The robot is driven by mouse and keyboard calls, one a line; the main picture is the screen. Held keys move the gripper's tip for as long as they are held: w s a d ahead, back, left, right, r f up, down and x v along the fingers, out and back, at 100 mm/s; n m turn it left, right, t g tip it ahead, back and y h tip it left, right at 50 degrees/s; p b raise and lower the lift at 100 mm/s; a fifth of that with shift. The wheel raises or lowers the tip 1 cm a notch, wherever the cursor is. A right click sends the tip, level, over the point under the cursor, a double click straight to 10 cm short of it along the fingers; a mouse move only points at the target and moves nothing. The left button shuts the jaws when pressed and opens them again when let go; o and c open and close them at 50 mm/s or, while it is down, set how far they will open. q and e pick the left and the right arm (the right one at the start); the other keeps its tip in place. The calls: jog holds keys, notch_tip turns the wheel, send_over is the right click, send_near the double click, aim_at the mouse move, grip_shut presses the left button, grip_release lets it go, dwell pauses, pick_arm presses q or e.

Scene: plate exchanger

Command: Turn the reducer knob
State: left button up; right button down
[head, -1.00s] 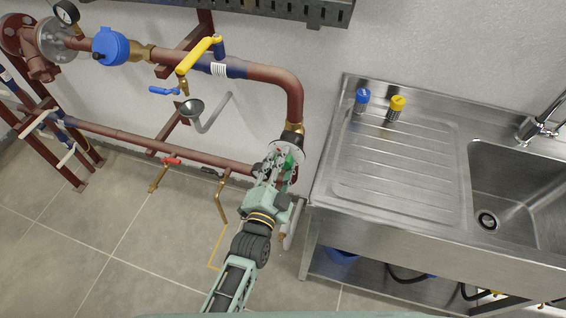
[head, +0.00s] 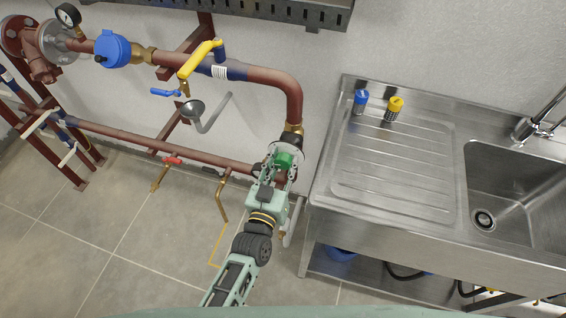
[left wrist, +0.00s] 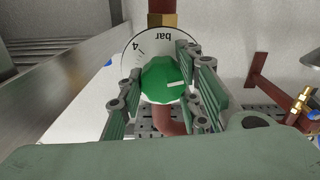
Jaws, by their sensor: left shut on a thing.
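The reducer knob is green with a white pointer mark and sits in front of a round white dial marked "bar" and "4". In the left wrist view the knob (left wrist: 163,80) lies between my left gripper's fingers (left wrist: 160,95), and the dial (left wrist: 131,50) shows behind it. In the head view the knob (head: 284,160) shows at the tip of my left gripper (head: 283,165), below the brass fitting of the red pipe. My left gripper is shut on the knob. My right gripper is not in view.
A steel sink unit (head: 400,205) stands close to the right of the knob. A red pipe (head: 285,78) with a yellow-handled valve (head: 201,58) runs above left. A lower red pipe (head: 150,138) runs along the wall. The floor at the lower left is clear.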

pick_arm(q)
jog(key=n, duration=0.5)
jog(key=shift+s+d+f+n, duration=0.15)
jog(key=shift+s+f+n, duration=0.05)
jog(key=shift+f+n, duration=0.1)
dwell(0.5)
jog(key=o, duration=1)
jog(key=shift+r, duration=0.1)
jog(key=shift+o, duration=0.5)
jog(key=shift+d+r, duration=0.1)
jog(key=shift+r, duration=0.05)
jog(key=shift+w, duration=0.1)
jog(key=v, duration=1.2)
